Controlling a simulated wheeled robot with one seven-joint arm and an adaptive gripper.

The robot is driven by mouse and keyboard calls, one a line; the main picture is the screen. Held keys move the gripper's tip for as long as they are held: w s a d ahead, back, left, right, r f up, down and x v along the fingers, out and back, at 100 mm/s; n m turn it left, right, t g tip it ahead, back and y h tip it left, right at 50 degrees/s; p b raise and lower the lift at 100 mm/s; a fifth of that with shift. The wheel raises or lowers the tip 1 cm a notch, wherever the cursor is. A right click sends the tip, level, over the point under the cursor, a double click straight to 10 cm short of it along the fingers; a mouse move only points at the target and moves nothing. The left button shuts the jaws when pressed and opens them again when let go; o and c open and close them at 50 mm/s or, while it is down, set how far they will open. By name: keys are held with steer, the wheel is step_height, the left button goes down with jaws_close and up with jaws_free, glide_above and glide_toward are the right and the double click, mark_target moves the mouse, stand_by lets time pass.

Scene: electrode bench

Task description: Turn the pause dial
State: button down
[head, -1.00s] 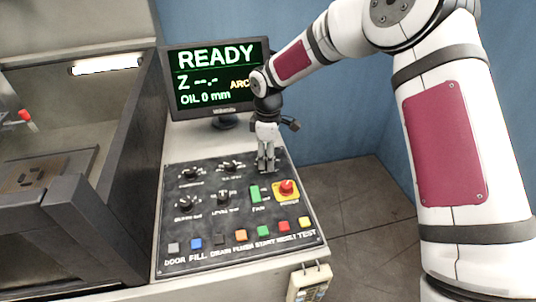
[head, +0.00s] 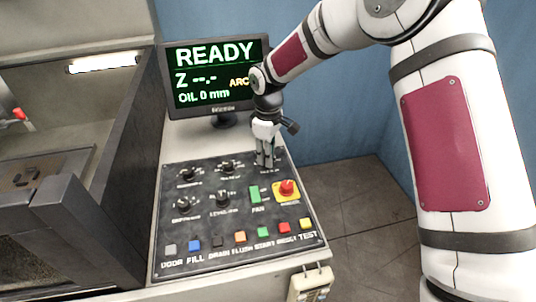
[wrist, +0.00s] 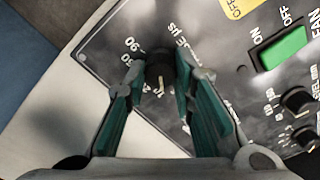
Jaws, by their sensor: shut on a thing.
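The pause dial (wrist: 159,73) is a dark round knob on the control panel, with partly hidden "PAUSE µs" lettering and scale numbers around it in the wrist view. My gripper (wrist: 158,82) has its two green-padded fingers on either side of the dial and is shut on it. In the head view my gripper (head: 266,164) points down at the panel's far right corner and hides the dial there. The dial's exact setting cannot be read.
The panel (head: 180,222) carries other knobs, a green fan switch (head: 254,194), a red emergency button (head: 287,188) and a row of coloured buttons. A monitor (head: 216,75) reading READY stands behind. A pendant (head: 311,284) hangs at the front edge.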

steer(key=shift+m+b, duration=0.3)
steer(key=shift+m, duration=0.9)
steer(key=c, duration=1.3)
jaws_free()
steer(key=shift+c, duration=0.2)
step_height(320, 180, up, 12)
steer(key=shift+r, duration=0.1)
